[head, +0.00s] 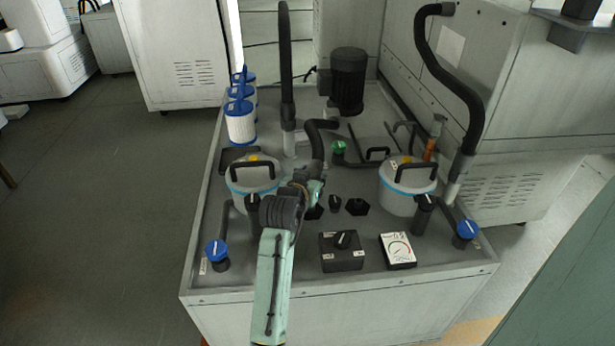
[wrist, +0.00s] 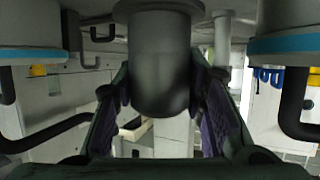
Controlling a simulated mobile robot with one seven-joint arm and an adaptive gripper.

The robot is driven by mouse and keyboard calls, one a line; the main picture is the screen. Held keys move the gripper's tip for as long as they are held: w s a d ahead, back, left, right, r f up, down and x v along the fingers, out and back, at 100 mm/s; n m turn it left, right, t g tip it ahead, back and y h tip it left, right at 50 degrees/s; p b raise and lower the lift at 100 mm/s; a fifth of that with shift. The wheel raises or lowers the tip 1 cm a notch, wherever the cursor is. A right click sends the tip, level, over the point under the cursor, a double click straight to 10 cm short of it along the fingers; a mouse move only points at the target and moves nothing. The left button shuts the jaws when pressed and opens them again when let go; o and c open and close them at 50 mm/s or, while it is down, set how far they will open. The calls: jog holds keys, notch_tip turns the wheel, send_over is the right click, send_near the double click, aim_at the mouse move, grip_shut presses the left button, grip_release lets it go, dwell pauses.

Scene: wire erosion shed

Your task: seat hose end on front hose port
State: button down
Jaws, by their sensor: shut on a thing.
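My gripper (head: 308,182) is over the middle of the grey bench top, to the right of the left canister. It is shut on a dark hose end. Above the gripper, the black hose (head: 319,140) curves up and to the right. In the wrist view, the hose end (wrist: 160,65) is a thick dark cylinder between the purple-padded fingers (wrist: 165,115), with a wider collar at the picture's top. I cannot make out the front hose port; my gripper and arm cover part of the bench there. Whether the hose end touches a port cannot be told.
Lidded canisters stand left (head: 254,180) and right (head: 407,185). A tall hose (head: 287,70) rises behind; another (head: 465,95) bends at right. A black motor (head: 348,80) stands at the back. Black knobs (head: 357,206), a switch box (head: 341,252) and a gauge (head: 398,251) lie in front.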

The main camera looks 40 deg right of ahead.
jog(key=shift+f+b, duration=2.4)
jog(key=shift+f, duration=0.35)
jog(key=shift+p, duration=0.35)
jog(key=shift+f+b, duration=0.4)
jog(key=shift+f, duration=0.2)
jog(key=c, duration=1.4)
grip_release()
jog(key=shift+o, duration=0.5)
jog(key=shift+f, duration=0.1)
